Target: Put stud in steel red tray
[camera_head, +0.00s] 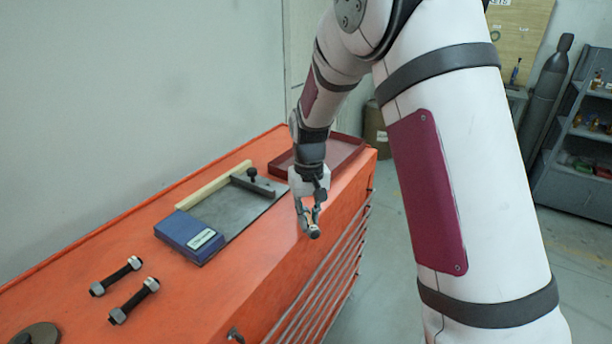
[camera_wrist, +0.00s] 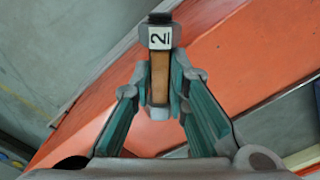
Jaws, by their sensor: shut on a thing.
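My gripper (camera_head: 308,212) is shut on a stud (camera_head: 314,233) and holds it over the front edge of the orange cabinet top. In the wrist view, the stud (camera_wrist: 160,78) lies between the green finger pads of my gripper (camera_wrist: 162,88). It has a brownish shank, a grey nut end and a white label reading "2". The steel red tray (camera_head: 352,158) sits at the far end of the cabinet top, behind my gripper and partly hidden by my arm. Its visible floor looks empty. Two more dark studs with grey nuts, one (camera_head: 116,276) and another (camera_head: 134,300), lie at the near left.
A blue box (camera_head: 190,236) and a grey plate (camera_head: 240,207) with a pale wooden strip (camera_head: 213,184) and a dark-knobbed bar (camera_head: 255,181) lie between the studs and tray. A round disc (camera_head: 36,335) is at the near corner. A wall runs along the back.

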